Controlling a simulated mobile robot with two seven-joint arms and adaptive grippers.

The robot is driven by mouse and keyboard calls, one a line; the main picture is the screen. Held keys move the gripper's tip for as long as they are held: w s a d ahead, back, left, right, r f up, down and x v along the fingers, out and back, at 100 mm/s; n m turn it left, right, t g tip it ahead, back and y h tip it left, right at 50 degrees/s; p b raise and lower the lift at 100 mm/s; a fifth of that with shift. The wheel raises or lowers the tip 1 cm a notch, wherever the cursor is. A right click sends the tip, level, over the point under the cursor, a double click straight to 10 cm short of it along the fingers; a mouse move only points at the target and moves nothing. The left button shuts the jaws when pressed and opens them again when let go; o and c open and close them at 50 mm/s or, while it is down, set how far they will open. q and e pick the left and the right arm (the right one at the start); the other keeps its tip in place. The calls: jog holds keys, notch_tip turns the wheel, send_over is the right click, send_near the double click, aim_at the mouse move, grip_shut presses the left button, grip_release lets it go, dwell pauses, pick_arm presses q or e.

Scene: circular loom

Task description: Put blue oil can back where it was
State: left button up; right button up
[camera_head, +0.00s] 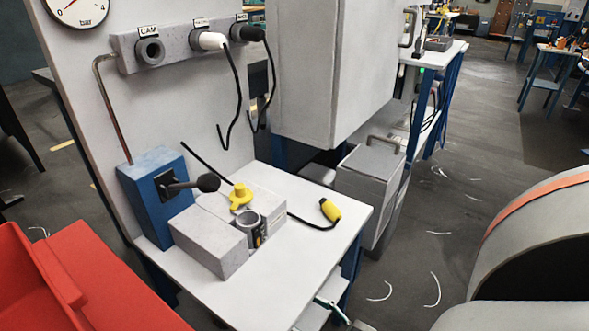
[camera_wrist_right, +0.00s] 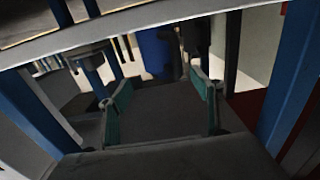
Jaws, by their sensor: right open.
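I cannot make out a blue oil can for certain in either view. A dark blue rounded object (camera_wrist_right: 156,50) stands beyond the fingers in the right wrist view; it is too dark to tell what it is. My right gripper (camera_wrist_right: 160,80) is open, its two teal-padded fingers apart with nothing between them. In the head view a small teal part of it seems to show at the front edge of the white table (camera_head: 300,290), low by the tabletop. My left gripper is not in view.
On the table stand a blue lever box (camera_head: 150,215), a grey block (camera_head: 210,243), a grey cup (camera_head: 249,228), a yellow knob (camera_head: 240,195) and a yellow-ended cable (camera_head: 330,210). A grey cabinet (camera_head: 370,185) stands right of it. The tabletop's front is clear.

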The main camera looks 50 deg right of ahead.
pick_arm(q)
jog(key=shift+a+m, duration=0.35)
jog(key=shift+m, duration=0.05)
pick_arm(e)
jog(key=s, duration=0.3)
jog(key=shift+s+d, duration=0.15)
jog(key=shift+s, duration=0.15)
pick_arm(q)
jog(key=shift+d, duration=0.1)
